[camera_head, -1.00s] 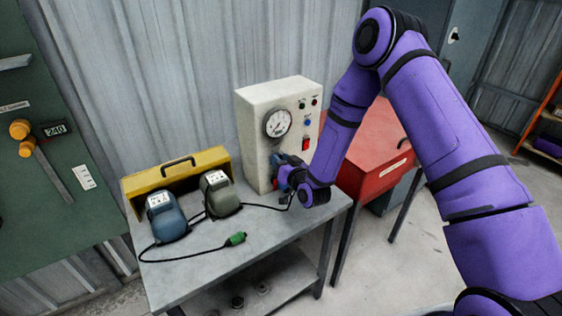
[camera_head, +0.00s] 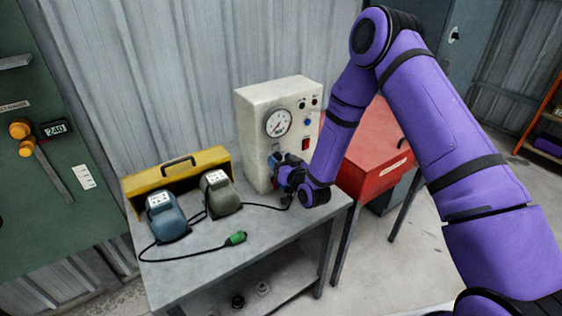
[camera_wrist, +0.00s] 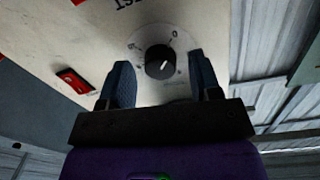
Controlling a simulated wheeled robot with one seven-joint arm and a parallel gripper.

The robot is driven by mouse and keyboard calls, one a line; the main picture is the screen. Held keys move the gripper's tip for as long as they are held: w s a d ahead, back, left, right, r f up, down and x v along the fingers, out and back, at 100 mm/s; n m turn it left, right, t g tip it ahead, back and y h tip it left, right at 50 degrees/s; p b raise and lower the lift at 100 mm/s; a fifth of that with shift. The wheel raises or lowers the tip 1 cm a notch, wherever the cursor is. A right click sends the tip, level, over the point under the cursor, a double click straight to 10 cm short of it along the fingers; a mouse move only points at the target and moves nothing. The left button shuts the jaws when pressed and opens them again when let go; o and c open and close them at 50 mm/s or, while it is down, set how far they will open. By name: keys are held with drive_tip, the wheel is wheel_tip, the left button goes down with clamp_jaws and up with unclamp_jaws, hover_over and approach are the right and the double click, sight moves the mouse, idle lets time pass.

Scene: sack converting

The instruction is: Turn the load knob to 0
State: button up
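The load knob (camera_wrist: 160,65) is a round black dial with a white pointer line, set on the cream panel of the test box (camera_head: 255,130). In the wrist view its pointer leans up and right, roughly toward the printed 0 (camera_wrist: 175,33); the exact alignment is too small to tell. My gripper (camera_wrist: 160,74) is open, with one blue finger on each side of the knob and visible gaps between fingers and knob. In the head view my gripper (camera_head: 278,166) is at the lower front of the box and hides the knob.
A round gauge (camera_head: 278,123) and a red switch (camera_head: 306,144) are above my gripper. A yellow case (camera_head: 178,168), blue and olive devices and a cable with a green plug (camera_head: 236,238) lie on the grey table (camera_head: 200,268). A red cabinet (camera_head: 375,150) stands right.

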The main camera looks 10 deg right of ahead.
drive_tip(key=v, duration=1.1)
drive_tip(key=shift+w, duration=0.1)
drive_tip(key=s+d+r+g+h, duration=0.1)
drive_tip(key=d+r+g+h, duration=0.2)
drive_tip(key=r, duration=0.8)
drive_tip(key=s+d+r+g+h, duration=0.15)
drive_tip(key=d+r, duration=0.45)
drive_tip(key=r, duration=0.6)
drive_tip(key=s+d+r+m+g, duration=0.1)
drive_tip(key=s+r, duration=0.3)
drive_tip(key=s, duration=0.5)
drive_tip(key=s+d+r+g+h, duration=0.1)
drive_tip(key=s+d+r+g, duration=0.2)
drive_tip(key=s, duration=0.7)
drive_tip(key=s+d+r+m+g+h, duration=0.1)
drive_tip(key=s+d+r+g, duration=0.1)
drive_tip(key=s+r, duration=0.4)
drive_tip(key=s+d, duration=0.1)
drive_tip(key=s, duration=0.2)
drive_tip(key=shift+s+m+g, duration=0.3)
drive_tip(key=shift+s+g, duration=0.05)
drive_tip(key=shift+s, duration=0.05)
